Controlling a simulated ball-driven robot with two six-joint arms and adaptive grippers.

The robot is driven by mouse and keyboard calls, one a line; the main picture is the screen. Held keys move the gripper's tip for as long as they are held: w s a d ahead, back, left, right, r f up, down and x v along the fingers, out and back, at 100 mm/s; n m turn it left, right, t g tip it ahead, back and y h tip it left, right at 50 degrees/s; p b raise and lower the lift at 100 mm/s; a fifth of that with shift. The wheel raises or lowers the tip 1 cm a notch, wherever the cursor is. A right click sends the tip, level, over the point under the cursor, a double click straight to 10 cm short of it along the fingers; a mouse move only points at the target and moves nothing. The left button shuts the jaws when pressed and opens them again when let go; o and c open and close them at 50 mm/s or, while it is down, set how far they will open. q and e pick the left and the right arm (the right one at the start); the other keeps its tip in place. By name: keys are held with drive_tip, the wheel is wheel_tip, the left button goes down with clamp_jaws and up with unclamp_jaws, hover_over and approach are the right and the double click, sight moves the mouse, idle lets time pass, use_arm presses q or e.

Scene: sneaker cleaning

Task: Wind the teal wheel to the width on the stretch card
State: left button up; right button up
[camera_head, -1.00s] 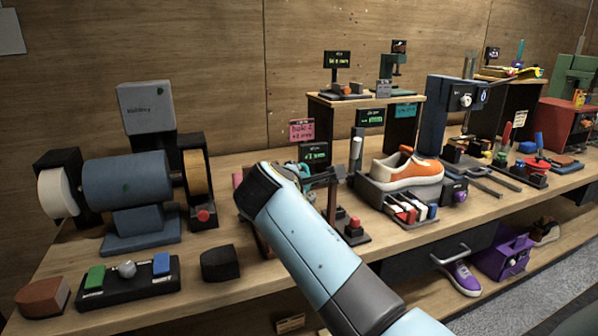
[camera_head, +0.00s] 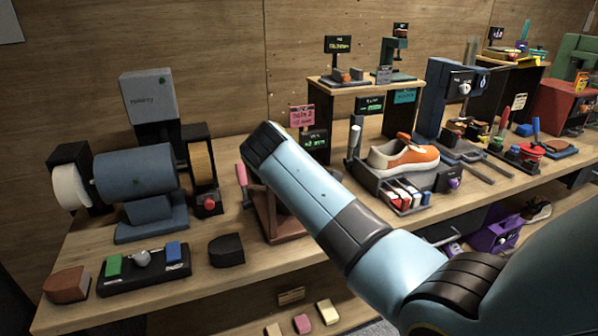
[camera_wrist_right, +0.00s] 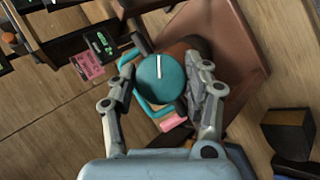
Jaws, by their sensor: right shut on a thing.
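The teal wheel (camera_wrist_right: 160,78) is a round knob with a white line across its face, seen in the right wrist view. My right gripper (camera_wrist_right: 163,80) is shut on it, with one finger on each side of its rim. In the head view my right arm hides the wheel and the gripper. The wheel sits at a reddish-brown stand (camera_head: 281,226), also seen in the wrist view (camera_wrist_right: 225,50). A pink card (camera_head: 302,116) stands behind, above a dark green-lettered display (camera_head: 315,143). Both also show in the wrist view, too small to read surely. My left gripper is not in view.
A blue grinding machine (camera_head: 140,172) stands left on the bench, with a button panel (camera_head: 145,268) and a dark block (camera_head: 226,250) in front. Right of my arm, an orange and white sneaker (camera_head: 403,158) sits on a grey tray. A raised shelf (camera_head: 370,89) stands behind.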

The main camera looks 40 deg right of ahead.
drive_tip(key=shift+s+f, duration=0.1)
idle(0.3)
drive_tip(key=o, duration=1.1)
wheel_tip(320, 180, up, 10)
drive_tip(key=shift+r, duration=0.1)
drive_tip(key=shift+o, duration=0.2)
